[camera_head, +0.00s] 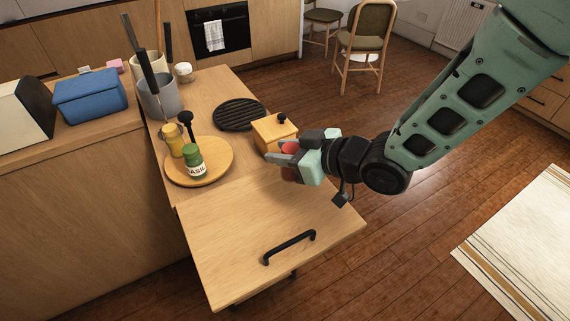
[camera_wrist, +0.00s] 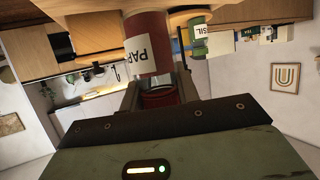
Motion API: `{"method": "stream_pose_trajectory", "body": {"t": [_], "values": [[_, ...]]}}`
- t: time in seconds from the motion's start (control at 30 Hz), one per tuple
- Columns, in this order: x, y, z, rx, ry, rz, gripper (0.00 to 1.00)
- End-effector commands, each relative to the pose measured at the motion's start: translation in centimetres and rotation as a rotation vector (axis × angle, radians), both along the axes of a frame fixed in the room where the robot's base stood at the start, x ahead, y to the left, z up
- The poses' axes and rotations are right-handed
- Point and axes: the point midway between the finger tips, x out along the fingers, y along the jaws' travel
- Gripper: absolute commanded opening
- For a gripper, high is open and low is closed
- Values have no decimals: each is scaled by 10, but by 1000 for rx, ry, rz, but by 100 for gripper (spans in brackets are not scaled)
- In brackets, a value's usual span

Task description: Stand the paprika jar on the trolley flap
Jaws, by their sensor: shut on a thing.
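My gripper (camera_head: 284,160) is shut on the paprika jar, a red jar with a white label whose visible letters read "PAP" in the wrist view (camera_wrist: 160,30). In the head view the fingers hide most of the jar, and red parts (camera_head: 289,175) show above and below them. The jar is held in the air near the right side of the trolley. The trolley flap (camera_head: 235,225) is the bare wooden panel at the near end, with a black handle (camera_head: 289,247). The exact gap between jar and wood cannot be told.
A round wooden board (camera_head: 222,170) holds a green basil jar (camera_head: 195,163), a yellow jar (camera_head: 173,142) and a black-knobbed item. A yellow box (camera_head: 273,131) with a black knob stands just behind my gripper. A black trivet (camera_head: 239,114) lies farther back. The flap is clear.

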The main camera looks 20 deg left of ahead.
Motion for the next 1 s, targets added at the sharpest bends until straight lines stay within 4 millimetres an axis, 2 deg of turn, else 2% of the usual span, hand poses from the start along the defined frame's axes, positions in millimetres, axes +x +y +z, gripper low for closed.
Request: {"method": "stream_pose_trajectory", "body": {"t": [0.1,0.27,0.67,0.7,0.77,1.0], "values": [[-1,0,-19,-4,5,-1,7],[0,0,-36,-1,3,-1,7],[0,-1,-43,-1,1,-1,7],[0,-1,-42,-1,1,-1,40],[0,-1,-42,-1,1,-1,53],[0,-1,-41,-1,1,-1,53]]}}
